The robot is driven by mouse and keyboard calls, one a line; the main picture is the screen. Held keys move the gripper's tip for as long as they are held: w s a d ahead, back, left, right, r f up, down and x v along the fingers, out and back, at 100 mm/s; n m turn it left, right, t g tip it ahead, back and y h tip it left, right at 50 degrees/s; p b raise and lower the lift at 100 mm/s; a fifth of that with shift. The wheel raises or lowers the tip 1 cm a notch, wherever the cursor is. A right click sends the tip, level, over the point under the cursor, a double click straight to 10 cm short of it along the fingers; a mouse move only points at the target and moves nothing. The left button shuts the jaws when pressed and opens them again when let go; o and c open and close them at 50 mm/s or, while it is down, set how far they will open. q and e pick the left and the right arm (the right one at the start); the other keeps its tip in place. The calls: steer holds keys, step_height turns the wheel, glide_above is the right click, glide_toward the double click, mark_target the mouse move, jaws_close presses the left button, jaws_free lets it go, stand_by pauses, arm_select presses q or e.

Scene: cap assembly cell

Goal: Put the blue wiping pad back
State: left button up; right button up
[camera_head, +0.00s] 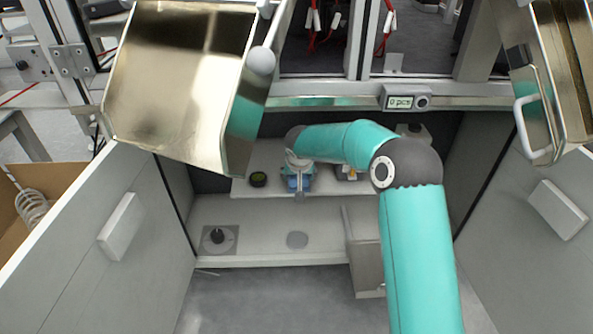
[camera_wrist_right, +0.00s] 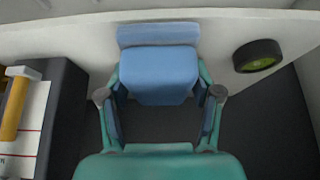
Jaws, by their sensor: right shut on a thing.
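The blue wiping pad (camera_wrist_right: 158,75) is a light blue block with a flat back plate, large in the right wrist view. It sits between the two fingers of my right gripper (camera_wrist_right: 160,100), which is shut on it. In the head view my right gripper (camera_head: 299,164) is at the upper shelf inside the open cabinet. Parts of the blue pad (camera_head: 291,184) show around it. The pad is at the shelf's front edge; the gripper hides whether it rests there or is just above. My left gripper is not in view.
A dark holder (camera_wrist_right: 68,110) with a yellow item is on the other side. Open doors flank the cabinet.

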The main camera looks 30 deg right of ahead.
steer(key=w+d, duration=0.1)
steer(key=w, duration=0.2)
steer(key=shift+d, duration=0.4)
steer(key=shift+f+b, duration=0.5)
steer(key=shift+f, duration=0.3)
steer(key=o, duration=1)
steer(key=shift+f, duration=0.1)
